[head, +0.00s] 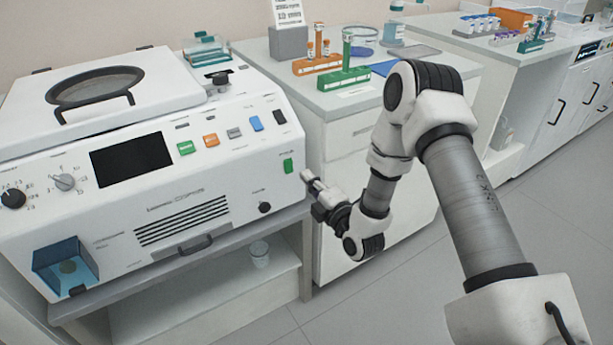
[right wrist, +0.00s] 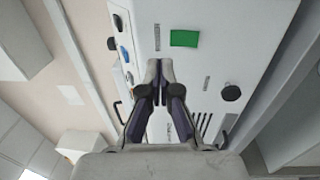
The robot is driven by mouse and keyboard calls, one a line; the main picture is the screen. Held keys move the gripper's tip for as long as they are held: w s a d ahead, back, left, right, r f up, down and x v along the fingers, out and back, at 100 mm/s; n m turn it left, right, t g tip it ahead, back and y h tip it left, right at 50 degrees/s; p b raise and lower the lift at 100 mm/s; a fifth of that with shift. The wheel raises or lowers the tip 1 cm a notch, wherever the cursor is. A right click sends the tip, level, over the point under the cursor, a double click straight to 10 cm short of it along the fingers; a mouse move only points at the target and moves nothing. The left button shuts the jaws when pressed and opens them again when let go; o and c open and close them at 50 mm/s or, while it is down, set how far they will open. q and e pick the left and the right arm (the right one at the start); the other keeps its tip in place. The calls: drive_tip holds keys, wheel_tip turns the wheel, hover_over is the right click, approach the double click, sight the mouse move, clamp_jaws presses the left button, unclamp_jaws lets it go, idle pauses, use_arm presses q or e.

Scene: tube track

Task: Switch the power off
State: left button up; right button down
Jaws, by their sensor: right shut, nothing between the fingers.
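The white centrifuge-like machine (head: 110,215) fills the left of the head view, with a dark screen (head: 132,159) on its sloped front. A green rocker switch (head: 288,165) sits near the right end of that front; it also shows in the right wrist view (right wrist: 185,38) as a green rectangle. I cannot tell which way it is tipped. My right gripper (head: 308,178) is shut and empty, just right of the green switch in the head view. In the right wrist view its fingertips (right wrist: 160,68) appear close to the switch, without visible contact. My left gripper is out of view.
A black knob (head: 264,208) lies below the switch, and several coloured buttons (head: 210,140) lie to its left. A white cabinet (head: 345,135) with green and orange tube racks (head: 344,78) stands right of the machine. Open floor (head: 400,290) lies in front.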

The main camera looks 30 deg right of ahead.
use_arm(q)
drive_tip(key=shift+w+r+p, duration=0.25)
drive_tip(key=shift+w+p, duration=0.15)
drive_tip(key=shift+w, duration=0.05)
use_arm(e)
drive_tip(key=s, duration=0.6)
drive_tip(key=shift+s, duration=0.2)
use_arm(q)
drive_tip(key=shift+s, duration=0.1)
